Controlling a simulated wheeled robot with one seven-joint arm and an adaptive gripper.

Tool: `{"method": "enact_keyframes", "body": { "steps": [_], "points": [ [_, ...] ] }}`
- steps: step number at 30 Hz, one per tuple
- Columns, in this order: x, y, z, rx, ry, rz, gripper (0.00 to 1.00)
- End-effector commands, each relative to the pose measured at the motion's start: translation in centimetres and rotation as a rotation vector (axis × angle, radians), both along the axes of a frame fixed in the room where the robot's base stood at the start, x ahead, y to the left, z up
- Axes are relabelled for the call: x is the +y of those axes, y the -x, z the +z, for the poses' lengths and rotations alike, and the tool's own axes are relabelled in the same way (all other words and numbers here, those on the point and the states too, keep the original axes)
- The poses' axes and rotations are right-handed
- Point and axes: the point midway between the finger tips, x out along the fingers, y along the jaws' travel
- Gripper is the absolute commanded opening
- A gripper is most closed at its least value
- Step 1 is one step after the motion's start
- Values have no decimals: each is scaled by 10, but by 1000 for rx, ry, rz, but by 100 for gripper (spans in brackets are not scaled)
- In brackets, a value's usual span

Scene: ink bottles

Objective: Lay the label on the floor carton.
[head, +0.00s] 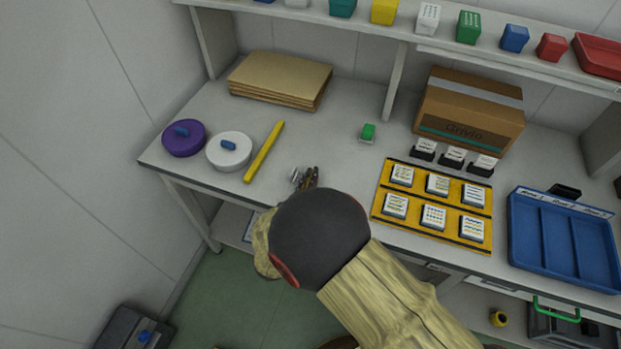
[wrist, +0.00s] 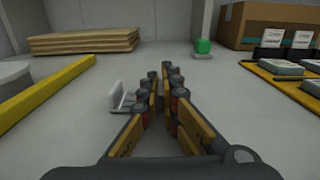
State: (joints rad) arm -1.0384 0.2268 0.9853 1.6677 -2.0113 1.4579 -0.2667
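My gripper (head: 309,178) is low over the front of the workbench, beyond my dark wrist. In the wrist view its fingers (wrist: 163,78) point forward, with only a narrow gap at the tips. I see nothing clearly held between them, and a thin sheet edge-on would be hard to make out. A small grey-white bent piece (wrist: 121,99) is just left of the fingers; it also shows in the head view (head: 296,176). I cannot tell if it is the label. I cannot pick out the floor carton; my arm covers much of the floor.
Cardboard sheets (head: 280,80) and a closed box (head: 470,108) stand behind. A yellow mat (head: 383,207) and blue tray (head: 516,258) lie right. Green floor (head: 215,300) shows below.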

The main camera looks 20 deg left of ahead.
Motion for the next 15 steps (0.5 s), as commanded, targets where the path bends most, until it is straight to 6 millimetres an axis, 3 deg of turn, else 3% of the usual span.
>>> {"method": "enact_keyframes", "body": {
  "steps": [6,7,15],
  "points": [
    [0,0,-4,0,1,0,0],
    [0,0,-3,1,1,0,6],
    [0,0,-3,1,1,0,21]
  ]
}}
